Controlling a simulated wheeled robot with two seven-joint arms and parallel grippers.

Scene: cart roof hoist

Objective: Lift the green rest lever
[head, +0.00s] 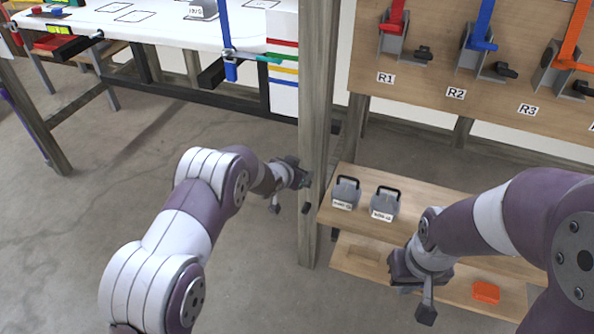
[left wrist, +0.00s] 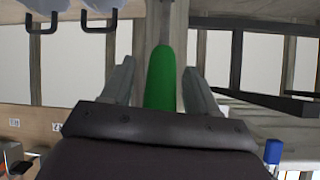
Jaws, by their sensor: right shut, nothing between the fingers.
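The green rest lever (left wrist: 160,78) shows in the left wrist view as a rounded green grip on a grey bar. It lies between the two fingers of my left gripper (left wrist: 160,88), with a narrow gap on each side. The fingers are open around it, not pressed on it. In the head view my left gripper (head: 301,180) is at the wooden post (head: 315,120), and I cannot make out the lever there. My right gripper (head: 407,288) is shut and empty above the low wooden shelf, partly hidden by its own wrist.
Two grey weights with black handles (head: 345,192) (head: 384,202) stand on the upper shelf (head: 420,195). An orange block (head: 486,292) lies lower down. A board (head: 430,85) with coloured straps labelled R1 to R3 is behind. A white table (head: 150,28) stands back left. Floor is open at left.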

